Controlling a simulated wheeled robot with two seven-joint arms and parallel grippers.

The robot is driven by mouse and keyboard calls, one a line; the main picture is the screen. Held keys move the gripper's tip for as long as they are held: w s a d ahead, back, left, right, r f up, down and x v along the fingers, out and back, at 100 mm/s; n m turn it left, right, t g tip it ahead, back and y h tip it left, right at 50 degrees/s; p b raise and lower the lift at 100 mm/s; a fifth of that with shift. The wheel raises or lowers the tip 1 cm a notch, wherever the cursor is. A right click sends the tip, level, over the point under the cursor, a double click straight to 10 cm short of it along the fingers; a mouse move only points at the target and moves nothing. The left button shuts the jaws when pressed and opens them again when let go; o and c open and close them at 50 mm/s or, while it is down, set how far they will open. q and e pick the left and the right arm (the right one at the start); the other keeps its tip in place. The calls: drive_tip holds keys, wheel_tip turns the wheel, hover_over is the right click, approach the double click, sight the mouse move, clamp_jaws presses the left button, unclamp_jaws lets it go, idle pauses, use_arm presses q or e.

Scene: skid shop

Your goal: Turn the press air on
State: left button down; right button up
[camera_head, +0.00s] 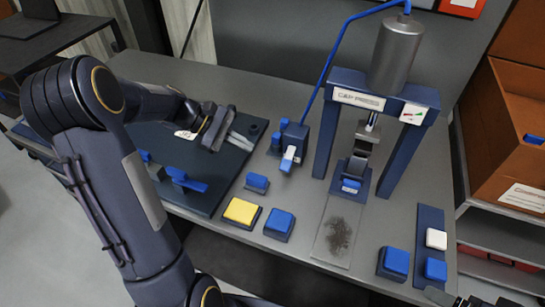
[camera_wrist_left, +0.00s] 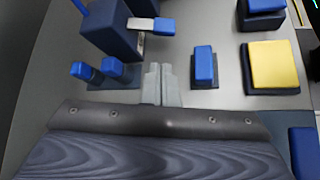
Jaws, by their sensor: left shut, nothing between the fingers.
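The press (camera_head: 398,58) stands on the bench, with a grey cylinder on a dark blue frame. A blue hose (camera_head: 336,62) runs from its top to a dark blue valve block (camera_head: 295,134). The block has a silver lever with a blue end (camera_head: 288,158), jutting toward the bench front; it also shows in the left wrist view (camera_wrist_left: 163,26). My left gripper (camera_head: 243,142) is shut and empty, left of the valve block and apart from it. Its fingertips show in the wrist view (camera_wrist_left: 159,70), below the lever. A dark shape at the head view's bottom right may be my right gripper, cut off.
A yellow button (camera_head: 241,211), a blue button (camera_head: 279,223) and a small blue switch (camera_head: 257,182) sit in front of the valve block. More buttons (camera_head: 394,263) are at the right. A dark mat with blue fixtures (camera_head: 187,181) lies under my left arm. Orange bins (camera_head: 511,136) stand right.

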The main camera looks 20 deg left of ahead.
sight(288, 158)
idle(0.3)
use_arm(q)
drive_tip(key=x, duration=1)
